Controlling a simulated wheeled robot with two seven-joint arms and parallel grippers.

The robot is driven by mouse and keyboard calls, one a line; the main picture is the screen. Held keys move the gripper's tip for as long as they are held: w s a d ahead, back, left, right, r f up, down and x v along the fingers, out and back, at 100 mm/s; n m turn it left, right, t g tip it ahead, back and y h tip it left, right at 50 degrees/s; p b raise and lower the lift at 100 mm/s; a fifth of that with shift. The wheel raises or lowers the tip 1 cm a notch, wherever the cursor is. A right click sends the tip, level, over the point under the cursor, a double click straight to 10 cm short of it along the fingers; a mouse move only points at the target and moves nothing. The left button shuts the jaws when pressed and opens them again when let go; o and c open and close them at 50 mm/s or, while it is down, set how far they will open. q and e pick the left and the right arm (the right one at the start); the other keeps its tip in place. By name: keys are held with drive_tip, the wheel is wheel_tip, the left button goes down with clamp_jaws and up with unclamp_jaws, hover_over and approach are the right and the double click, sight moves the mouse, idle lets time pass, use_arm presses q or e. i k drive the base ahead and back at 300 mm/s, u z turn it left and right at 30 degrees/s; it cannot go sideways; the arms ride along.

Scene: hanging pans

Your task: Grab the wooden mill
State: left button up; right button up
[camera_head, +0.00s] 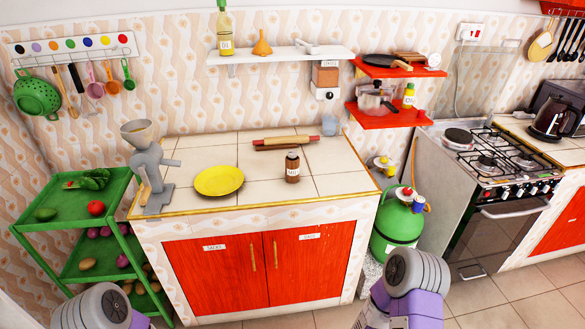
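A small brown jar or mill (292,167) with a pale label stands upright on the tiled counter, right of the yellow plate. I cannot tell for sure that it is the wooden mill. A brown and white box (325,78) with a dark round part hangs on the wall below the white shelf, and it could also be a mill. A grey hand grinder (150,170) with a funnel top stands at the counter's left end. Only grey and purple parts of my arms show at the bottom edge; neither gripper is in view.
A green rack (65,238) stands left. A green gas cylinder (397,222) and the stove (490,165) stand right.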

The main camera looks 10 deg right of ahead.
sight(291, 166)
drive_tip(key=k, duration=0.55)
drive_tip(key=z, duration=0.45)
drive_tip(key=i, duration=2.15)
drive_tip(key=u, duration=1)
